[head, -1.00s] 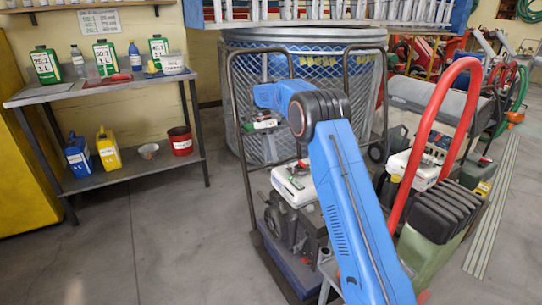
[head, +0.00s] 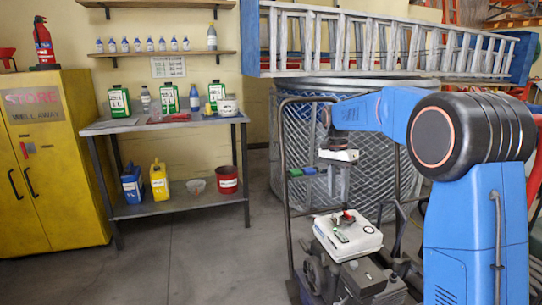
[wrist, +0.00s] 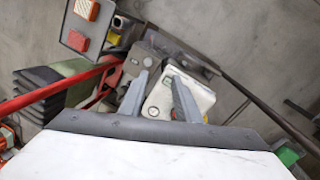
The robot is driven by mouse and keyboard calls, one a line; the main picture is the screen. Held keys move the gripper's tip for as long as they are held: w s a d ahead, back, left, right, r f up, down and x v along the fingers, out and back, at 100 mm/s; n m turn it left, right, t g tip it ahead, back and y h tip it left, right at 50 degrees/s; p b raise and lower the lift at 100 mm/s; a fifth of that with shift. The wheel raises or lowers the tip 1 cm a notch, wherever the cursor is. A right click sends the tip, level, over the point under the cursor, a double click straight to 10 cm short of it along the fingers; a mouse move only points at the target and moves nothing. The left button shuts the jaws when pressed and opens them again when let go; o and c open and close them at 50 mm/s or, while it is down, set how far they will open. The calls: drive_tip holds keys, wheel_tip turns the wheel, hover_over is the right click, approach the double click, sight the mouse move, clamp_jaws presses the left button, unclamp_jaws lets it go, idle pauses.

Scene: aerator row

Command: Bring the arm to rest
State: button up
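My gripper (head: 337,198) hangs from the blue arm, pointing down, above a machine with a white top cover (head: 348,233). In the wrist view my gripper (wrist: 158,76) shows two grey fingers spread apart. Nothing shows between the fingers; the white cover (wrist: 190,95) lies beyond them. The forearm reaches left from the large black elbow joint, and the upper arm fills the right of the head view.
A dark handle frame (head: 286,190) rises beside the gripper, and a mesh cage (head: 375,165) stands behind it. A metal bench (head: 125,127) with bottles and a yellow cabinet (head: 50,200) stand left. A ladder (head: 390,45) hangs above. Floor (head: 200,260) before the bench is clear.

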drive_tip(key=s+d+r+n+t, duration=0.2)
drive_tip(key=s+n, duration=0.1)
drive_tip(key=s, duration=0.8)
drive_tip(key=s+d+r+n+t, duration=0.1)
drive_tip(key=s+d+r+n, duration=0.15)
drive_tip(key=s, duration=0.85)
drive_tip(key=s+f+n+t, duration=0.1)
drive_tip(key=s+f, duration=0.3)
drive_tip(key=s, duration=0.6)
drive_tip(key=s+d+f+n+t, duration=0.1)
drive_tip(key=s+f, duration=0.4)
drive_tip(key=s, duration=0.6)
drive_tip(key=n+t, duration=0.1)
drive_tip(key=n, duration=0.1)
drive_tip(key=shift+d+f+n+t+y, duration=0.15)
drive_tip(key=shift+n+t+y, duration=0.15)
drive_tip(key=shift+n+y, duration=0.1)
